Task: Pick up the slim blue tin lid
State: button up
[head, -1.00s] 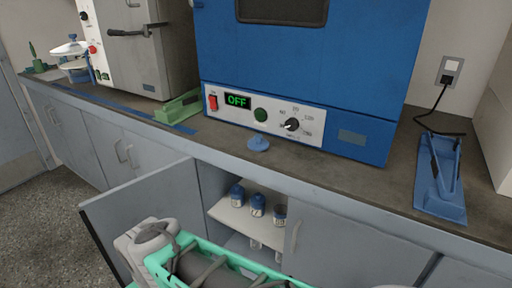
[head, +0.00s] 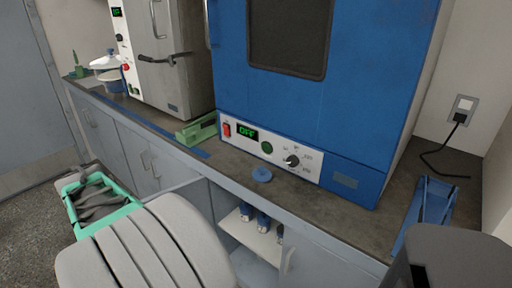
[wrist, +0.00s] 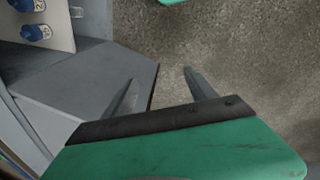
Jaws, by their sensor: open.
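The slim blue tin lid (head: 262,175) lies on the dark counter (head: 330,205), in front of the blue oven's control panel. It is a small round disc with a raised middle, with clear counter around it. My gripper (wrist: 160,90) shows in the wrist view, open and empty, with its two fingers apart over the floor and a grey cabinet door. The lid is not in the wrist view. The fingertips are not visible in the head view, where large grey arm parts cover the bottom.
The blue oven (head: 320,100) stands right behind the lid. A green holder (head: 198,130) is left of it, a blue stand (head: 425,212) at right. Below, an open cupboard holds blue-capped bottles (head: 247,211).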

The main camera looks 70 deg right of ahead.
jog(key=s+d+r+g+p, duration=0.1)
jog(key=s+d+r+p, duration=0.25)
jog(key=d+r, duration=0.4)
jog(key=s+d+r+p, duration=0.2)
jog(key=d+r+p, duration=0.25)
jog(key=d, duration=0.55)
notch_tip(320, 180, up, 3)
jog(key=g+y+p, duration=0.1)
jog(key=g+p, duration=0.1)
jog(key=p, duration=0.9)
send_over(262, 168)
jog(key=w, duration=0.2)
jog(key=shift+s, duration=0.15)
jog(key=f, duration=0.2)
jog(key=s+f, duration=0.1)
jog(key=f, duration=0.3)
jog(key=shift+s+f, duration=0.25)
jog(key=shift+s, duration=0.1)
jog(key=shift+f+p, duration=0.3)
jog(key=shift+f, duration=0.15)
jog(key=shift+c, duration=0.4)
jog(key=c, duration=1)
